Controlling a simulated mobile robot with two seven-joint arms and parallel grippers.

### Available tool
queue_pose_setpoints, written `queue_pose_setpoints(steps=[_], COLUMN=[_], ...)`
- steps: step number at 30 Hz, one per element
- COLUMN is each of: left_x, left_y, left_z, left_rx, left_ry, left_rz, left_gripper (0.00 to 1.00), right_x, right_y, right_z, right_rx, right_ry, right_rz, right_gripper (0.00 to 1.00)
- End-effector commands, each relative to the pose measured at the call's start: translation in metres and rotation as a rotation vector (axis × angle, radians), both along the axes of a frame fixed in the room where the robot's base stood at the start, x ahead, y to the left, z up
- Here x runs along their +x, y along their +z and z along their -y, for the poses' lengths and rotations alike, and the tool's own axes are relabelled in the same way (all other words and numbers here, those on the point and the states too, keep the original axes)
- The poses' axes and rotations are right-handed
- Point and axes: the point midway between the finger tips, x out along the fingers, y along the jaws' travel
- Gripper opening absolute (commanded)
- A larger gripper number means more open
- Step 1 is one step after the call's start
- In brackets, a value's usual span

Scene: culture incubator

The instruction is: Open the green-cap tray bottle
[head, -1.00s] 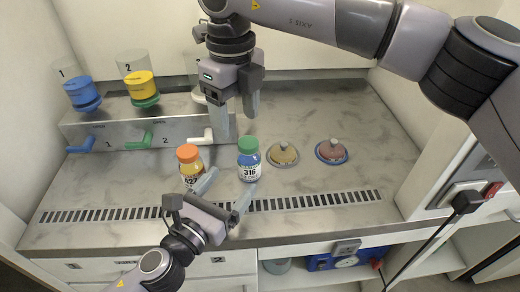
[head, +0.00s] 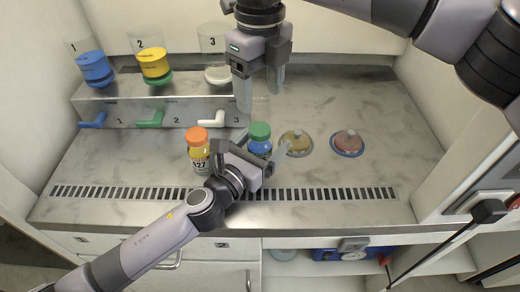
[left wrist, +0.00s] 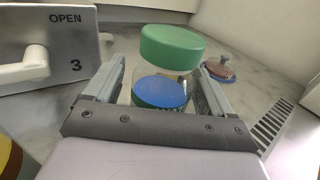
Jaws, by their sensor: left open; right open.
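The green-cap bottle (head: 260,140) stands upright on the bench with its green cap on and a blue body. In the left wrist view the green cap (left wrist: 172,46) and blue contents (left wrist: 160,92) show between the open fingers. My left gripper (head: 263,143) is open around the bottle, one finger on each side; contact cannot be told. My right gripper (head: 260,92) is open and empty, pointing down above and behind the bottle. The lower part of the bottle is hidden by the left gripper in the head view.
An orange-cap bottle (head: 198,150) stands just left of the left gripper. A dispenser rack (head: 150,110) with levers stands behind.

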Motion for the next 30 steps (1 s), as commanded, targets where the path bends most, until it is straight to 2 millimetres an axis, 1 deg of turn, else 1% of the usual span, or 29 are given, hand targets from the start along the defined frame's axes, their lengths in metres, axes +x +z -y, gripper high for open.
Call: queue_pose_setpoints(steps=[4, 11, 14, 15, 17, 18, 19, 20, 23, 26, 30], left_x=[0.0047, 0.0051, 0.0049, 0.0049, 0.0049, 0.0048, 0.0048, 0.0048, 0.0047, 0.0047, 0.0047], left_y=[0.0, 0.0, 0.0, 0.0, 0.0, -0.0001, -0.0001, -0.0001, -0.0001, -0.0002, -0.0003], left_z=[0.0034, 0.0034, 0.0034, 0.0034, 0.0033, 0.0033, 0.0032, 0.0032, 0.0032, 0.0032, 0.0032], left_rx=[-0.001, -0.001, -0.001, -0.001, -0.001, -0.001, 0.0, -0.001, 0.001, 0.001, 0.001], left_ry=[0.0, 0.0, 0.0, 0.0, 0.0, 0.0, 0.0, 0.0, 0.0, 0.0, 0.0], left_rz=[-0.001, -0.001, -0.001, -0.001, -0.001, -0.001, -0.001, -0.001, -0.001, -0.001, -0.001], left_gripper=[0.84, 0.84, 0.55, 0.42, 0.22, 0.09, 0.04, 0.04, 0.04, 0.04, 0.04], right_x=[0.0, 0.0, 0.0, 0.0, 0.0, 0.0, 0.0, 0.0, 0.0, 0.0001, 0.0004], right_y=[0.0, 0.0, 0.0, 0.0, 0.0, 0.0, 0.0, 0.0, 0.0005, 0.0022, 0.0067], right_z=[0.0, 0.0, 0.0, 0.0, 0.0, 0.0, 0.0, 0.0, -0.0001, -0.0001, -0.0001], right_rx=[0.0, 0.0, 0.0, 0.0, 0.0, 0.0, 0.0, 0.0, 0.0, 0.001, 0.0], right_ry=[0.0, 0.0, 0.0, 0.0, 0.0, 0.0, 0.0, 0.0, -0.019, -0.082, -0.26], right_rz=[0.0, 0.0, 0.0, 0.0, 0.0, 0.0, 0.0, 0.0, 0.0, 0.001, 0.001], right_gripper=[0.66, 0.66, 0.66, 0.66, 0.66, 0.66, 0.69, 0.76, 0.76, 0.76, 0.76])
